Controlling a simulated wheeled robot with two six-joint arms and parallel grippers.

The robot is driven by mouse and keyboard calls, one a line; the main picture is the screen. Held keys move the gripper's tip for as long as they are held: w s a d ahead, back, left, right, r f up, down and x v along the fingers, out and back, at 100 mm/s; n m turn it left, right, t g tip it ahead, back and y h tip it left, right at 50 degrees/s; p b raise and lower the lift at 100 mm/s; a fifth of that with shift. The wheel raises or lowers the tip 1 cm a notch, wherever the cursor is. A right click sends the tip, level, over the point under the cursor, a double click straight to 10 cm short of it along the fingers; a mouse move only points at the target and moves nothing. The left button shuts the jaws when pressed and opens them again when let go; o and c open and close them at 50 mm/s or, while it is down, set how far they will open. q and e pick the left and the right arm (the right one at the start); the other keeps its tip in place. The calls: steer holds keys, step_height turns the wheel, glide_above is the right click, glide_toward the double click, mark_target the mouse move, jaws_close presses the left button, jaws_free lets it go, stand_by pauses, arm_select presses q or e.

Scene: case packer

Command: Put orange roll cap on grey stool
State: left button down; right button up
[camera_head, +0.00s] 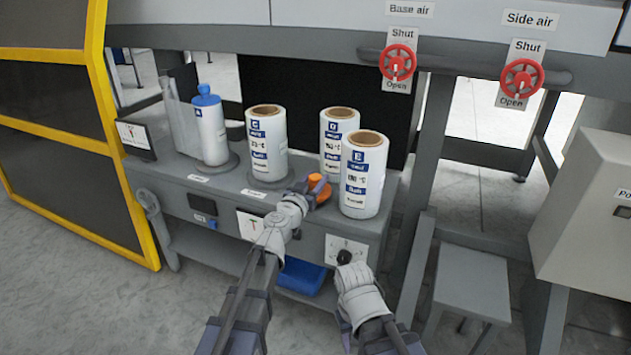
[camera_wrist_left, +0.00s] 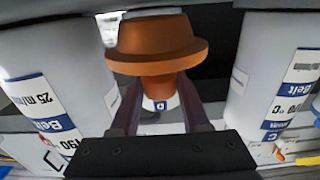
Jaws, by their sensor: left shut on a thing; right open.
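The orange roll cap (camera_head: 319,188) is between the fingers of my left gripper (camera_head: 309,187), just above the grey bench top between the white rolls. In the left wrist view the orange roll cap (camera_wrist_left: 157,40) shows its wide flange and narrower stem, with the left gripper's fingers (camera_wrist_left: 160,112) shut on the stem. The grey stool (camera_head: 471,283) stands on the floor at the lower right, its top bare. My right gripper (camera_head: 345,258) is low in front of the bench, partly hidden by its own wrist; it is open.
White rolls (camera_head: 366,180) (camera_head: 267,148) (camera_head: 335,140) stand on the bench (camera_head: 225,180) around the left gripper. A further roll with a blue cap (camera_head: 209,128) stands at left. A blue bin (camera_head: 302,276) sits below. A grey post (camera_head: 420,230) stands between bench and stool.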

mark_target(315, 176)
arm_select(q)
step_height(315, 176, up, 9)
steer(key=p, duration=0.8)
steer(key=shift+f, duration=0.1)
